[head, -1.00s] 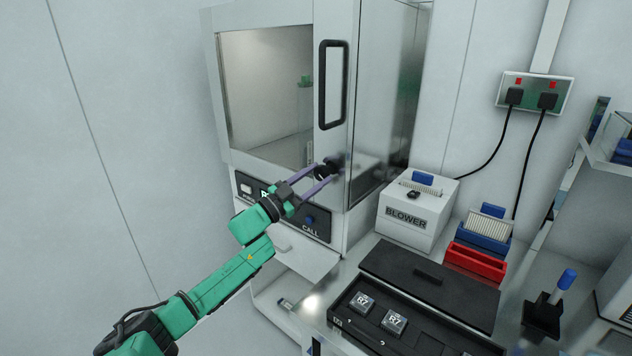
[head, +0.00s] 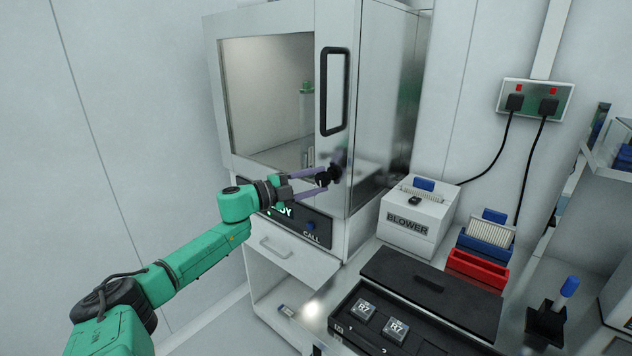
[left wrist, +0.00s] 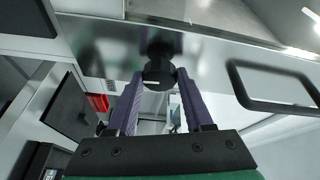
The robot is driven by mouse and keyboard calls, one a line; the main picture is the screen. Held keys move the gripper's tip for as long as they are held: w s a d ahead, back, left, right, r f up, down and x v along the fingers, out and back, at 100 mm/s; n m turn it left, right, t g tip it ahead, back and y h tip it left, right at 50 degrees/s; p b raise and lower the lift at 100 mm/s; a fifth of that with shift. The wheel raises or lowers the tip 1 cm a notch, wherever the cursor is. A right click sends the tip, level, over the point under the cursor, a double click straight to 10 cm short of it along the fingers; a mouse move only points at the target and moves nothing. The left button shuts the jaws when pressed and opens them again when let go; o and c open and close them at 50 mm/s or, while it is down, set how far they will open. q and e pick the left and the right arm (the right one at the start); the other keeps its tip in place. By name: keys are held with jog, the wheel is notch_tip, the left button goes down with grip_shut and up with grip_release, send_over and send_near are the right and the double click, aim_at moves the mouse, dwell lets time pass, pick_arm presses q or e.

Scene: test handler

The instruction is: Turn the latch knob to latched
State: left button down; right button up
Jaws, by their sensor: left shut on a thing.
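The latch knob (head: 327,176) is black and round and stands out from the front of the test handler (head: 345,202), below the door's black handle (head: 335,92). My left gripper (head: 320,178) has its purple fingers on either side of the knob and is shut on it. In the left wrist view the knob (left wrist: 157,77) sits between the two fingertips, with a short white mark across its face. My right gripper is not in view.
A blower box (head: 418,222) stands right of the handler. Blue (head: 487,236) and red (head: 478,267) holders are beside it. A black tray (head: 385,325) with R7 parts lies in front. A drawer (head: 285,250) sits below the handler's panel.

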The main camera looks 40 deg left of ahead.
pick_arm(q)
jog(key=shift+m, duration=0.5)
jog(key=shift+g, duration=0.3)
jog(key=shift+c, duration=1.4)
grip_release()
jog(key=shift+s+a+f, duration=0.2)
jog(key=shift+s+a, duration=0.1)
jog(key=shift+s, duration=0.4)
jog(key=v, duration=1.3)
jog(key=shift+r, duration=0.15)
